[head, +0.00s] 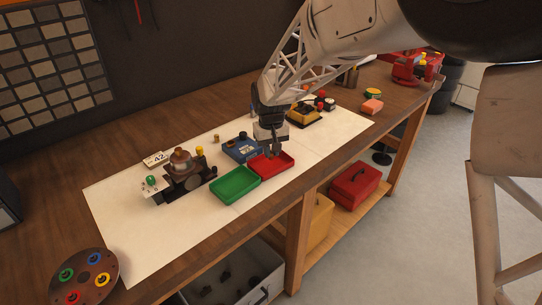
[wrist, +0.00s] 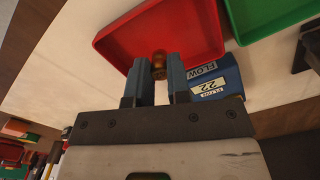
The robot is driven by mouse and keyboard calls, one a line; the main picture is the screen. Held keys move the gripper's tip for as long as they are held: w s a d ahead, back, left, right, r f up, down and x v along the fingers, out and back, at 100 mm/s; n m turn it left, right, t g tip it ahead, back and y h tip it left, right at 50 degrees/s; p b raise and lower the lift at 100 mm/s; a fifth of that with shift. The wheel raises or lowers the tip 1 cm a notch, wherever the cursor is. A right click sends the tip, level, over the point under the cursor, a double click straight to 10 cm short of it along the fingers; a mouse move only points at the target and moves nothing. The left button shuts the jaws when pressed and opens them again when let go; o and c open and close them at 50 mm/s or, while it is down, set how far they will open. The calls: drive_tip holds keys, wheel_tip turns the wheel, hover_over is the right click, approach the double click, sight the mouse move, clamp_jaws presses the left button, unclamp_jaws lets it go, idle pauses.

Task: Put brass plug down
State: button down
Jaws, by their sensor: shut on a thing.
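My gripper (head: 275,150) is over the red tray (head: 287,163) on the workbench, pointing down. In the wrist view its two blue-grey fingers (wrist: 158,74) are shut on a small amber-brown brass plug (wrist: 159,60). The plug shows in front of the red tray (wrist: 118,38), close to its near rim; I cannot tell whether it touches the tray. In the head view the held plug is too small to make out. The green tray (head: 235,184) lies beside the red one on the left and shows in the wrist view (wrist: 262,32).
A blue block (head: 241,149) labelled FLOW (wrist: 214,84) stands close behind the trays. A dark fixture (head: 183,180) is left of them, with a small brass piece (head: 216,139) behind. A yellow-black device (head: 304,117) is to the right. White mat (head: 140,240) is clear at front left.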

drive_tip(key=shift+f, duration=1.2)
drive_tip(key=shift+f, duration=0.15)
drive_tip(key=c, duration=1.1)
unclamp_jaws()
wheel_tip(320, 180, up, 12)
drive_tip(key=shift+r, duration=0.15)
